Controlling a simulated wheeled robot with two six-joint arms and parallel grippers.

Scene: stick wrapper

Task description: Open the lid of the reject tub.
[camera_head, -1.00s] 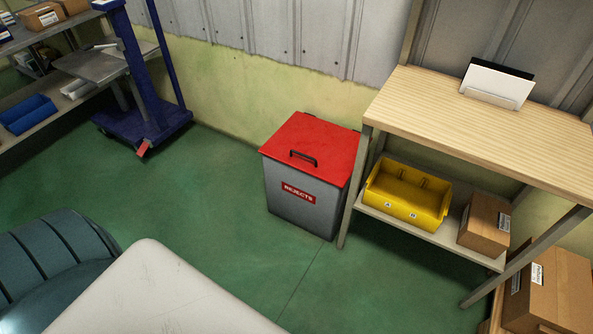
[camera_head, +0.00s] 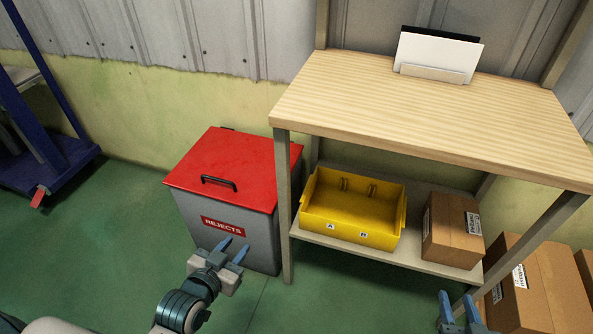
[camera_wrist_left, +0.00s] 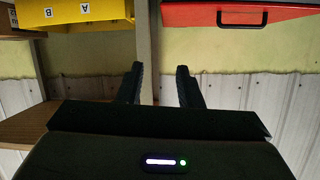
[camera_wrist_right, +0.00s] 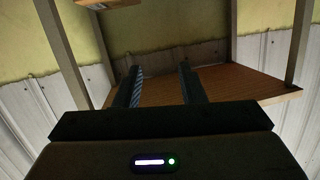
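The reject tub (camera_head: 245,243) is a grey bin with a red "REJECTS" label. Its red lid (camera_head: 232,165) lies shut on top, with a black handle (camera_head: 219,183) near the front edge. The lid (camera_wrist_left: 190,15) and handle (camera_wrist_left: 243,18) also show at the top right of the left wrist view. My left gripper (camera_head: 233,250) is open and empty, in front of the tub and below the lid in the picture, apart from the handle. My right gripper (camera_head: 458,306) is open and empty at the lower right, in front of the shelf.
A wooden-topped table (camera_head: 430,112) stands right of the tub, its front leg (camera_head: 284,205) close beside it. Its lower shelf holds a yellow bin (camera_head: 350,222) and a cardboard box (camera_head: 452,232). More boxes (camera_head: 545,285) stand at the right. Green floor left of the tub is clear.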

